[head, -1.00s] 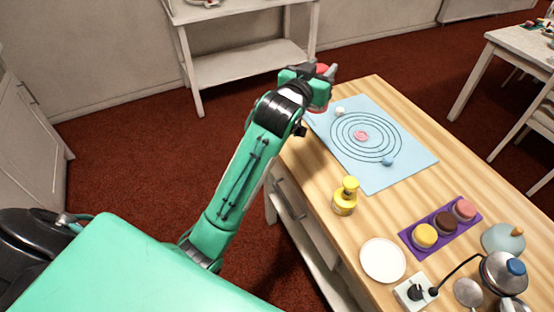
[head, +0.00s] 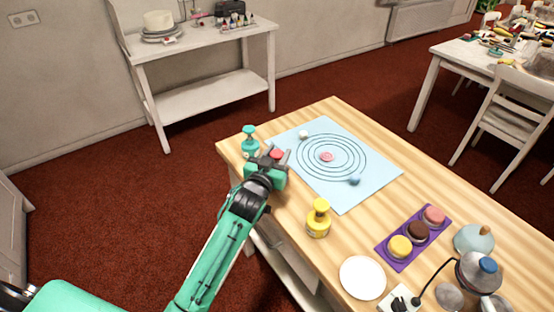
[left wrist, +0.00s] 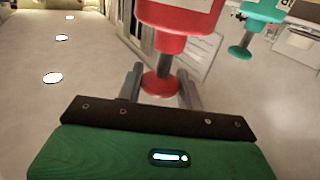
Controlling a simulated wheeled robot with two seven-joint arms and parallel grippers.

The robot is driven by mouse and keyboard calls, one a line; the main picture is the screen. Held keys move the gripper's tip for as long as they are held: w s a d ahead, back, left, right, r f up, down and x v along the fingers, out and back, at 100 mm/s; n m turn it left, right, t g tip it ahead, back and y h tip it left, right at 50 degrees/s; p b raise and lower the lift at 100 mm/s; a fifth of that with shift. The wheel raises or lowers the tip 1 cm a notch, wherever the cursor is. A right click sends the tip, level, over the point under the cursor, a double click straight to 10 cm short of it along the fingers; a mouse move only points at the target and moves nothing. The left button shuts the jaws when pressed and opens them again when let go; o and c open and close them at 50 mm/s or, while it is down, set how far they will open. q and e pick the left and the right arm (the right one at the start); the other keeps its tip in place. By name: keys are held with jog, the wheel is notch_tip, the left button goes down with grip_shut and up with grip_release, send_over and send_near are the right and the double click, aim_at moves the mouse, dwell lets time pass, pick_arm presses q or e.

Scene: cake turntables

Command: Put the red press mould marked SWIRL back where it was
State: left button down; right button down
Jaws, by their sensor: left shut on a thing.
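My left gripper (head: 276,157) is shut on the red press mould (head: 277,153) near the left end of the wooden table. Only a small red part shows in the head view, the rest being hidden by the gripper. In the left wrist view, the mould's red body (left wrist: 180,18) is large and its narrower knob end (left wrist: 160,83) sits between the two fingers. No SWIRL marking is readable. I cannot tell whether the mould touches the table. A teal press mould (head: 250,141) stands beside the gripper, to its left. A yellow press mould (head: 319,219) stands nearer me. My right gripper is not in view.
A blue mat (head: 375,170) with printed rings carries small pink, white and blue pieces.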

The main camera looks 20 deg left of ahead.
pick_arm(q)
jog(key=shift+f, duration=0.95)
jog(key=shift+f, duration=0.1)
jog(key=c, duration=0.9)
grip_release()
